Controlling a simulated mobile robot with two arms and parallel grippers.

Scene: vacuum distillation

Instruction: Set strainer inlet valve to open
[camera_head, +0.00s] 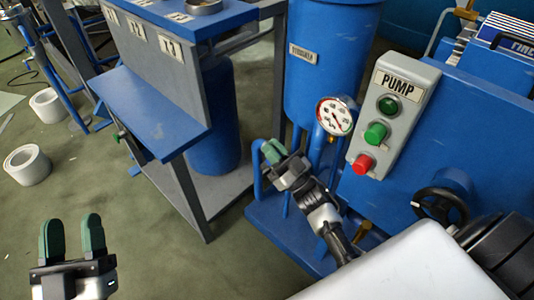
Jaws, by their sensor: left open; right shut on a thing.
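My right gripper (274,152) is shut at the foot of the blue strainer tank (330,60), beside a blue pipe (258,178). Its green fingers close on something small that they hide. From its place it is likely the strainer inlet valve handle, but its angle cannot be told. My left gripper (72,230) is open and empty, low at the left over the floor, well away from the tank.
A pressure gauge (335,117) and a grey PUMP box (393,115) with green and red buttons stand right of my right gripper. A black handwheel (439,206) is further right. A blue bench (150,100) is at left. White rolls (27,165) lie on open floor.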

